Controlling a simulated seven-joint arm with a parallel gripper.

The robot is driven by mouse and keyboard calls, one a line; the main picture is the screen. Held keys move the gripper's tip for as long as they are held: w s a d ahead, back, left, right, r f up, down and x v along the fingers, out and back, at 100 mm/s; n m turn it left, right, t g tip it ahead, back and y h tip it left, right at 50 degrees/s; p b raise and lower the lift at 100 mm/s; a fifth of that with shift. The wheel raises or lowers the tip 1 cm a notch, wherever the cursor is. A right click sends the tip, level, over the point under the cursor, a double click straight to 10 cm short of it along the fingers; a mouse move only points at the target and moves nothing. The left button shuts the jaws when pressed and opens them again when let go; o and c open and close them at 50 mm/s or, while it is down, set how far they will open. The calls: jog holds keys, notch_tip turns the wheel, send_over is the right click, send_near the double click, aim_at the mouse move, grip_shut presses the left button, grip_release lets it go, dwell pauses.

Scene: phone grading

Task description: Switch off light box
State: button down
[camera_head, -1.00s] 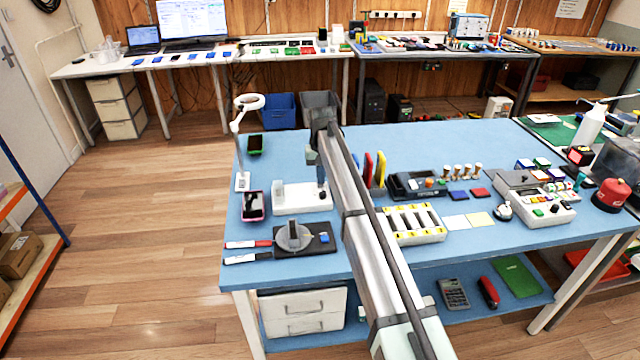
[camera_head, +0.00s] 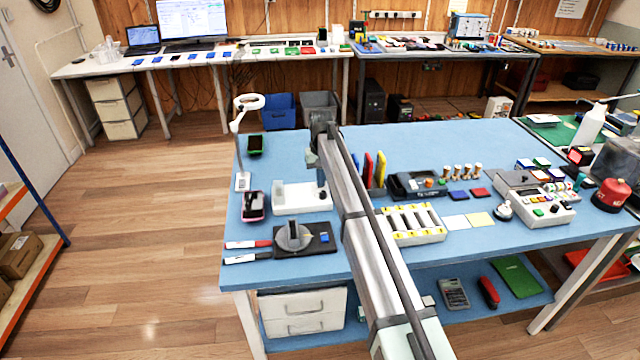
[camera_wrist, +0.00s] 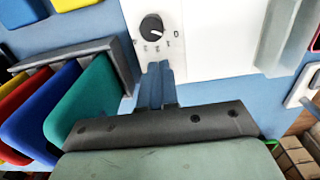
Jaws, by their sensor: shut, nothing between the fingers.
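The light box is a white slab with a bare bright top, left of my arm on the blue bench in the head view (camera_head: 292,204). In the wrist view its white panel (camera_wrist: 215,40) fills the upper middle. A round black knob (camera_wrist: 152,27) with small marks around it sits at its left end; its exact setting is too small to read surely. My gripper (camera_wrist: 157,78) is shut and empty, its fingertips just below the knob in the picture. Whether they touch the box is unclear. In the head view my arm partly hides the gripper (camera_head: 321,180).
A rack (camera_wrist: 115,55) of red, yellow, blue and green panels stands close left of my fingers in the wrist view. A phone in a pink-edged case (camera_head: 253,205) lies left of the light box. A black plate with a grey disc (camera_head: 293,237) is in front.

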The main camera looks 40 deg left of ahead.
jog(key=shift+f, duration=0.45)
dwell(0.3)
jog(key=shift+r, duration=0.15)
notch_tip(320, 180, up, 7)
dwell(0.9)
dwell(0.4)
